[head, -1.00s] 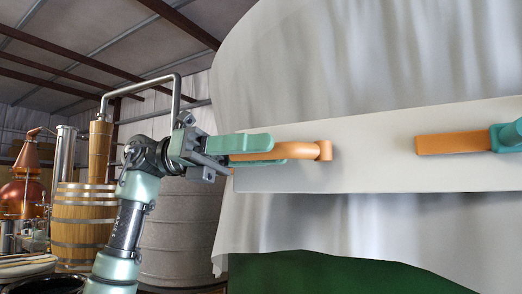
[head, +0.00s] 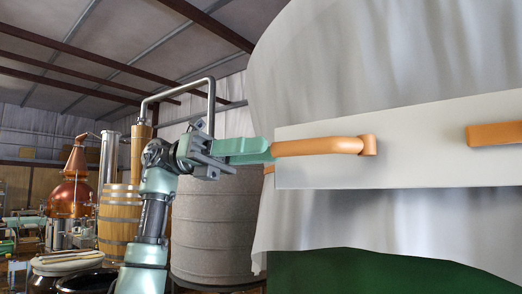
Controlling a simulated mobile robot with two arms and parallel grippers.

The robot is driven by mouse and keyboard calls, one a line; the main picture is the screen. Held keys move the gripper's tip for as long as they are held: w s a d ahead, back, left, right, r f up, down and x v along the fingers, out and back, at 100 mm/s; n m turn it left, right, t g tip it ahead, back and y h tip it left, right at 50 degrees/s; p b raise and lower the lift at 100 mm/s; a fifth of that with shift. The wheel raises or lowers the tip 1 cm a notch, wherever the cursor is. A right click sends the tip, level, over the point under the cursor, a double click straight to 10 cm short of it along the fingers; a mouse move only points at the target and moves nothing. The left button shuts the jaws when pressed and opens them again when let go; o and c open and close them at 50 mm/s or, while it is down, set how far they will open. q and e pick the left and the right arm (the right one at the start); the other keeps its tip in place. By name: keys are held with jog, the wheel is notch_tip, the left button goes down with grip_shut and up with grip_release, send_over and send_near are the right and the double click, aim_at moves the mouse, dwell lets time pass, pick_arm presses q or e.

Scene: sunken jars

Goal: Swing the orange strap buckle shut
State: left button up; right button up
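An orange strap buckle (head: 318,147), a bar with a thicker end at its right, lies along a pale flat band (head: 410,165). Another orange piece (head: 497,134) shows at the right edge, cut off by the frame. My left gripper (head: 268,150) comes in from the left with green fingers pointing right. Its fingertips are at the left end of the orange bar, by the band's left edge. I see the fingers nearly edge-on, so their gap and any contact are unclear. My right gripper is out of view.
A large white draped shape (head: 370,60) rises behind the band, with a dark green surface (head: 350,272) below. A grey ribbed drum (head: 215,225), a wooden barrel (head: 118,218) and a copper still (head: 70,195) stand at the left.

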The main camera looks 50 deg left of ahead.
pick_arm(q)
jog(key=shift+s+a+f+n, duration=0.15)
jog(key=shift+a+n, duration=0.05)
jog(key=shift+n, duration=0.1)
grip_shut()
jog(key=n+t+y, duration=0.1)
jog(key=n+t, duration=0.3)
jog(key=n, duration=1.1)
send_near(273, 150)
jog(key=s+d, duration=0.3)
jog(key=s, duration=0.3)
jog(key=shift+n, duration=0.3)
jog(key=w+d+p, duration=0.2)
jog(key=w+d, duration=0.2)
jog(key=w+d+p, duration=0.2)
jog(key=w+d, duration=0.1)
jog(key=w, duration=0.1)
jog(key=shift+w+d, duration=0.3)
jog(key=shift+d, duration=0.05)
jog(key=shift+w+a, duration=0.3)
jog(key=shift+w, duration=0.05)
jog(key=shift+d, duration=0.1)
